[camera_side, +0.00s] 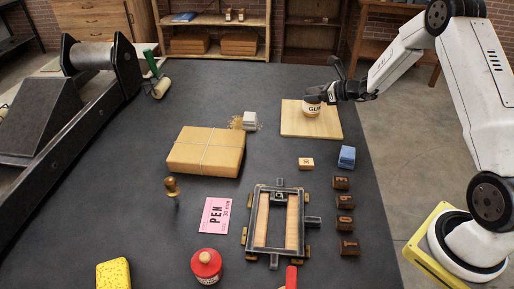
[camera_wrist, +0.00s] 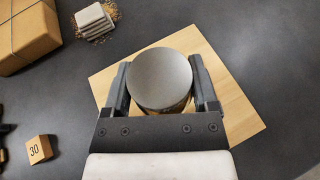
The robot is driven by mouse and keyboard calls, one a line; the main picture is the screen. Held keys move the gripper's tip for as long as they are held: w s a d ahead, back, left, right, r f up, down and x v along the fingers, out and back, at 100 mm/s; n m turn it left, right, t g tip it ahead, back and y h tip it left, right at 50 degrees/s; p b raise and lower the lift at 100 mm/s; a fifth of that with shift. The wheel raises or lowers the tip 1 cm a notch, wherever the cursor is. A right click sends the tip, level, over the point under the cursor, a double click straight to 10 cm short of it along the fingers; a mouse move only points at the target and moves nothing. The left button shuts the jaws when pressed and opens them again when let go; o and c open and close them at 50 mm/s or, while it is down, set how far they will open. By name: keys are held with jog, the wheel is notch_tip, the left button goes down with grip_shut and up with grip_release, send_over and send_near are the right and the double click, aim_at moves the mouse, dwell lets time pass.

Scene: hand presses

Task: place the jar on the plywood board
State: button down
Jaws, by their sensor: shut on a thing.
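My gripper (camera_side: 325,95) is shut on the jar from the right side. In the wrist view the jar's round grey lid (camera_wrist: 159,79) sits between my two fingers (camera_wrist: 160,95), with the plywood board (camera_wrist: 235,105) below and around it. The jar looks upright. I cannot tell whether its base touches the board.
A string-tied parcel (camera_side: 206,151) and a small grey stack (camera_side: 250,121) lie left of the board. A numbered wooden block (camera_side: 306,163) and a blue block (camera_side: 347,157) are in front of it. A metal frame (camera_side: 278,221) stands nearer the front. The board is otherwise bare.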

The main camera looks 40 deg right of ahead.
jog(key=shift+f, duration=0.55)
jog(key=shift+f, duration=0.15)
grip_release()
jog(key=v, duration=1.2)
dwell(0.4)
